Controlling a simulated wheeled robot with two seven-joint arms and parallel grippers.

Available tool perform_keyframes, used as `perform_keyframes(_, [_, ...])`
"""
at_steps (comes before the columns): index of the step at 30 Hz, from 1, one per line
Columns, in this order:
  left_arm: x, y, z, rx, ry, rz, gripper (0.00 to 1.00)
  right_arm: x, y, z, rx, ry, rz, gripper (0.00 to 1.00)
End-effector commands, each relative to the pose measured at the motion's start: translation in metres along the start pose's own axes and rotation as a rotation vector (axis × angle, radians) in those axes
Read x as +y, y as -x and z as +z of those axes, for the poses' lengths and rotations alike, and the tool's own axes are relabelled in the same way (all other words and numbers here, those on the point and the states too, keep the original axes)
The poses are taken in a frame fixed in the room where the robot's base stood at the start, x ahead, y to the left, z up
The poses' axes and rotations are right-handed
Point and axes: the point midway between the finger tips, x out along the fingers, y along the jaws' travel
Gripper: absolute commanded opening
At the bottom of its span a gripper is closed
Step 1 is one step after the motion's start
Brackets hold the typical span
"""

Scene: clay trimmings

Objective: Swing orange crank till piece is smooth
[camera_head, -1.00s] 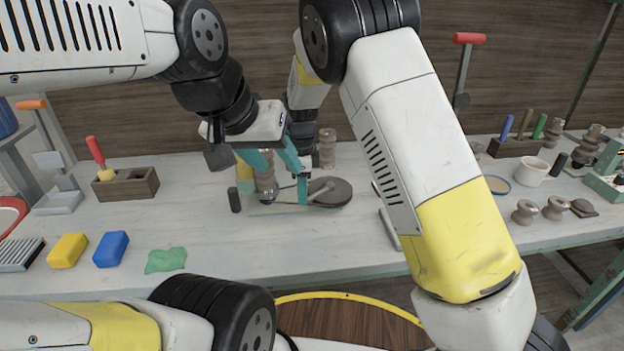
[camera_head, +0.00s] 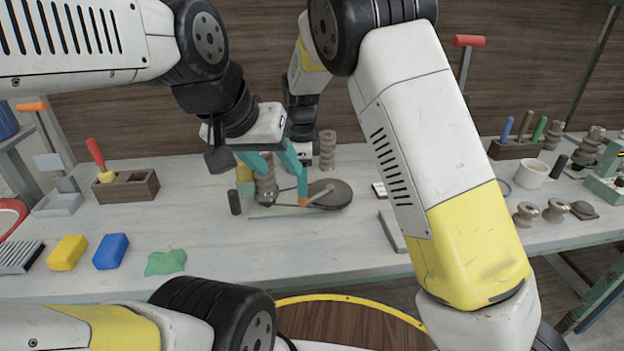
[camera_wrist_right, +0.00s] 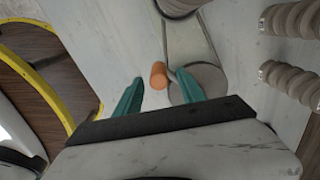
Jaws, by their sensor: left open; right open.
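The orange crank handle (camera_head: 303,202) stands at the end of a thin arm on a round grey disc (camera_head: 334,195) on the workbench. My right gripper is open. In the right wrist view its teal fingertips (camera_wrist_right: 160,88) lie on either side of the orange handle (camera_wrist_right: 158,75), with gaps visible; contact cannot be told. A brown turned piece (camera_head: 265,188) stands left of the disc, partly hidden by my left gripper. My left gripper (camera_head: 275,168) is open, its teal fingers above and beside that piece. The piece's surface finish is too small to judge.
A short dark cylinder (camera_head: 234,202) stands left of the piece. Blue (camera_head: 111,251) and yellow (camera_head: 68,253) blocks and a green lump (camera_head: 166,262) lie front left. The front middle of the bench is clear.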

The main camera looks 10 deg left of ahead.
Motion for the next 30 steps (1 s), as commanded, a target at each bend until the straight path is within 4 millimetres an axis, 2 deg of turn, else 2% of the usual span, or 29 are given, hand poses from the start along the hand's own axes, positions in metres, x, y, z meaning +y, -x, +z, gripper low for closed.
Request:
perform_keyframes(3, [0.0,0.0,0.0,0.0,0.0,0.0,0.47,-0.001,0.02,0.0,-0.001,0.001,-0.003,0.47])
perform_keyframes(7, [0.0,0.0,0.0,0.0,0.0,0.0,0.47,0.0,0.032,0.0,0.0,0.001,-0.001,0.47])
perform_keyframes(25, [0.0,0.0,0.0,0.0,0.001,0.0,0.47,0.0,0.037,-0.001,0.0,0.001,0.0,0.47])
perform_keyframes(28, [-0.001,-0.002,-0.004,-0.013,0.032,0.001,0.47,0.001,0.044,-0.009,-0.015,0.018,-0.005,0.47])
perform_keyframes(30, [-0.002,-0.006,-0.011,-0.035,0.089,0.003,0.47,0.005,0.056,-0.022,-0.041,0.054,-0.014,0.47])
